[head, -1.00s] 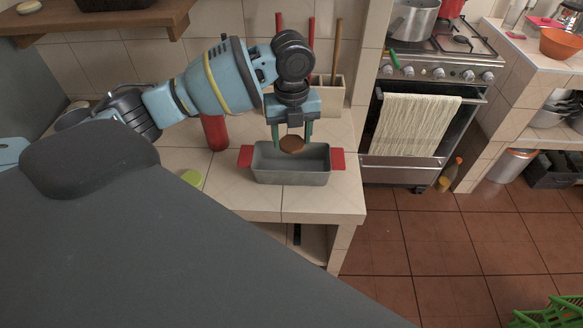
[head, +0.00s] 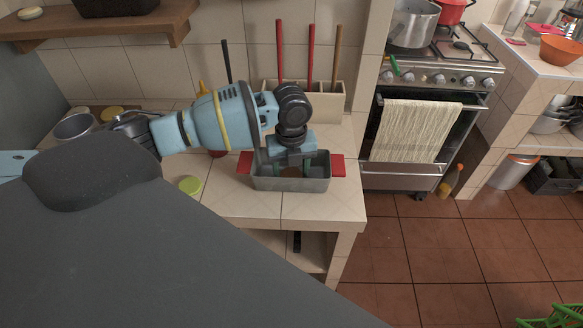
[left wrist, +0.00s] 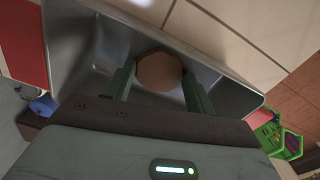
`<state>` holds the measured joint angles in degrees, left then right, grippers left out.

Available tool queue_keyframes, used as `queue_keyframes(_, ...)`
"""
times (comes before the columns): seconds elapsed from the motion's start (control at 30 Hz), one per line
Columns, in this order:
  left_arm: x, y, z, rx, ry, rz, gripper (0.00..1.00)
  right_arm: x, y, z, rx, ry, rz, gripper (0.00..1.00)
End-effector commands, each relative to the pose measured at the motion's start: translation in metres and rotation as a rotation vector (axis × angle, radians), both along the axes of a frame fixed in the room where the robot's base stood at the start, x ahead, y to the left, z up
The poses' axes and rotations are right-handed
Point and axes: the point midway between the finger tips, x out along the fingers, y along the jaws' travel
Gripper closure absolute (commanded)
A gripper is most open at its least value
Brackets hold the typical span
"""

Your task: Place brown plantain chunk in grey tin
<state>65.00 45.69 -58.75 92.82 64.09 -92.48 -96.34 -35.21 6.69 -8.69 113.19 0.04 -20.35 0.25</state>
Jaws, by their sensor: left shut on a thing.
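The grey tin (head: 290,184), a loaf-shaped pan with red end grips, sits on the tiled counter; its inside also shows in the left wrist view (left wrist: 90,62). My left gripper (head: 291,170) points down into the tin, its fingertips below the rim. In the left wrist view its two green fingers (left wrist: 158,84) are shut on the brown plantain chunk (left wrist: 160,72), with the tin's grey walls around it. In the head view the chunk is hidden by the gripper and the tin's front wall. My right gripper is not in view.
A beige utensil holder (head: 325,103) with several upright handles stands behind the tin. A grey pot (head: 75,127) stands at the far left. The stove (head: 440,75) is to the right.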

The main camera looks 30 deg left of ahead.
Motion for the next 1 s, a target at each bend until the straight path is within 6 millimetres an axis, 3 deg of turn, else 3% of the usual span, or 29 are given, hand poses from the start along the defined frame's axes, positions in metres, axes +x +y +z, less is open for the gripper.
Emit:
queue_keyframes(0.3,0.0,0.0,-0.003,0.001,0.001,0.0,0.67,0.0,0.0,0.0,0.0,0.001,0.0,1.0)
queue_keyframes(0.33,0.0,0.0,-0.003,0.0,0.0,0.0,0.43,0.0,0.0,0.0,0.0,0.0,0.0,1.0)
queue_keyframes(0.5,0.0,0.0,-0.003,0.0,0.0,0.0,0.23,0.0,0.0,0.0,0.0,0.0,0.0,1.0)
queue_keyframes(0.8,0.0,0.0,0.0,0.0,-0.001,0.0,0.23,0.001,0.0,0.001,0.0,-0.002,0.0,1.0)
queue_keyframes(1.0,0.001,0.0,0.023,-0.001,-0.006,0.0,0.23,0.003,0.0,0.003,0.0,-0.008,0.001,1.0)
